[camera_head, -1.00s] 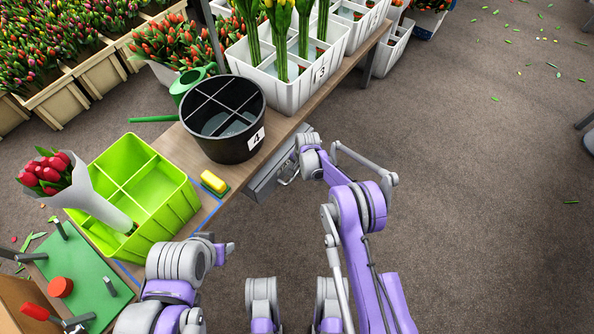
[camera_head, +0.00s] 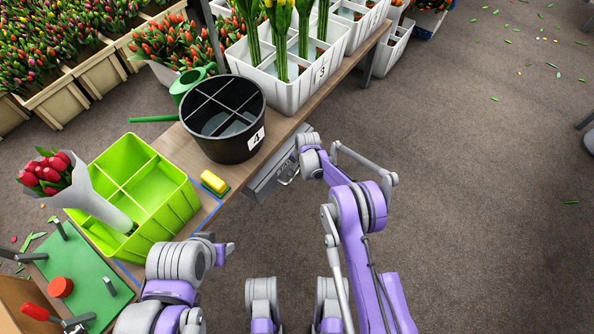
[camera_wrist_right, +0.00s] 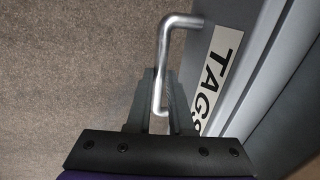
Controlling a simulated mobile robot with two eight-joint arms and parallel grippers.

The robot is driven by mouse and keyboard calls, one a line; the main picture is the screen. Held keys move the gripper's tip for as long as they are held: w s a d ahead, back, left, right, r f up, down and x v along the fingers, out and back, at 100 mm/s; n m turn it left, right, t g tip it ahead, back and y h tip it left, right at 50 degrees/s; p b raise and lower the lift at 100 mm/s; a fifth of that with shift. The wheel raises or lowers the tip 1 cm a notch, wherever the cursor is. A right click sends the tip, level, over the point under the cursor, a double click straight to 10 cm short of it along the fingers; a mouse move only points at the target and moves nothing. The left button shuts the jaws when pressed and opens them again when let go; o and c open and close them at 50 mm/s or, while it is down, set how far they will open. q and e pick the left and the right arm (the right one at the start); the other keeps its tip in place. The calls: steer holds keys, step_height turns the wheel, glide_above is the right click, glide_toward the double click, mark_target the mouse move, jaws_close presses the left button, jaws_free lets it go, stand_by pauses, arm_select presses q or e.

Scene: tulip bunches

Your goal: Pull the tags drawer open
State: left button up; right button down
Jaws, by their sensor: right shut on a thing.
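The tags drawer (camera_head: 263,184) is a grey metal unit under the bench edge, below the black bucket. In the right wrist view its grey front (camera_wrist_right: 262,75) carries a white label (camera_wrist_right: 219,72) reading "TAGS", partly cut off by the gripper. A bent silver bar handle (camera_wrist_right: 163,62) stands out beside the label. My right gripper (camera_wrist_right: 160,92) is shut on this handle, with its fingers around the lower part of the bar. In the head view my right wrist hides much of the contact.
The black bucket (camera_head: 221,144) marked 4 stands on the bench above the drawer. A green divided crate (camera_head: 174,207), a yellow sponge (camera_head: 214,181) and a white crate (camera_head: 293,98) are also on the bench.

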steer(key=shift+d, duration=0.1)
steer(key=s+d+p, duration=0.1)
steer(key=s+d, duration=1.1)
steer(key=d, duration=0.5)
steer(key=shift+s+p, duration=0.25)
steer(key=shift+p, duration=0.05)
steer(key=shift+d, duration=0.1)
steer(key=c, duration=0.8)
jaws_free()
steer(key=r+p, duration=0.1)
steer(key=r, duration=0.2)
steer(key=d+r, duration=0.1)
steer(key=r, duration=0.3)
steer(key=s+r+p, duration=0.1)
steer(key=r, duration=0.2)
steer(key=shift+s+d+r+p, duration=0.1)
steer(key=shift+d+r+p, duration=0.2)
steer(key=shift+r+p, duration=0.1)
